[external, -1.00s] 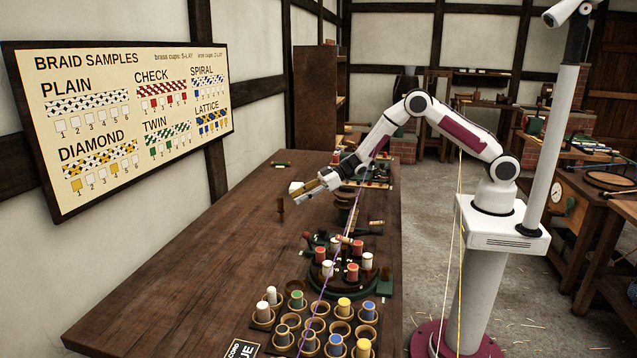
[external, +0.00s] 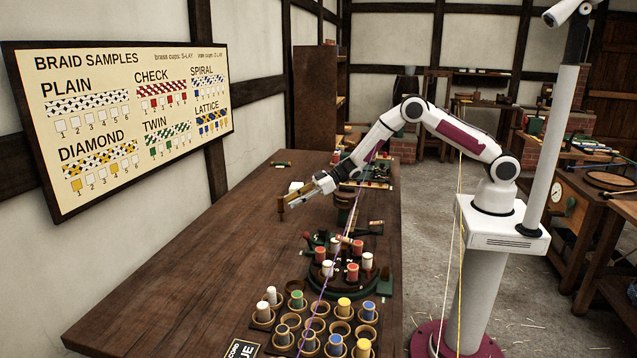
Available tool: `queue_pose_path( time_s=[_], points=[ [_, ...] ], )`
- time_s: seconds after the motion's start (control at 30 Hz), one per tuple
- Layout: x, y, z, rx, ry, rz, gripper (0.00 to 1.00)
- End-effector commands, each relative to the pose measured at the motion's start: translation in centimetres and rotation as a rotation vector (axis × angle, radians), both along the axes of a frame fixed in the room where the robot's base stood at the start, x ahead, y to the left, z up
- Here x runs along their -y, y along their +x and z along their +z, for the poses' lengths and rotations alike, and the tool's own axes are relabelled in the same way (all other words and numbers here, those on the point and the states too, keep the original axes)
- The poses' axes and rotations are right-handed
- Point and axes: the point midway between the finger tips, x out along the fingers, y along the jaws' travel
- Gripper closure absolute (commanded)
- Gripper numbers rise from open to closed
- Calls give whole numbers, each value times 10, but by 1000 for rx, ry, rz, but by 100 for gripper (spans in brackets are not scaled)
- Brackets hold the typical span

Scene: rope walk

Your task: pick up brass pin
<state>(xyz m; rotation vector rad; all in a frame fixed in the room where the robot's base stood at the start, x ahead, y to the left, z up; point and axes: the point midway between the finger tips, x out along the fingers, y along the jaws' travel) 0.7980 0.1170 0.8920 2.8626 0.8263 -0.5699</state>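The brass pin (external: 281,207) is a small brown upright post on the left half of the dark wooden table (external: 190,265). My gripper (external: 287,202) is low over the table, with its fingertips right at the pin. The pin partly merges with the fingers in this view. I cannot tell whether the fingers are closed on it or only around or beside it. The pin looks upright and its foot seems to be at the tabletop.
A round stand with several bobbins (external: 352,271) is to the right and nearer the camera. A rack of cups (external: 316,325) with some coloured spools fills the near right. A small green item (external: 281,164) lies behind. The left of the table is clear.

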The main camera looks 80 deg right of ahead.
Motion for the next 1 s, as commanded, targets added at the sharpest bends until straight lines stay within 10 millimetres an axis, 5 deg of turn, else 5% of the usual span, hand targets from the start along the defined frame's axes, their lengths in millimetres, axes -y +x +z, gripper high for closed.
queue_pose_path(
  time_s=[0.53,1.0],
  points=[
    [-2,5,-1,1,0,0,63],
    [-14,34,-7,1,-1,2,63]
  ],
)
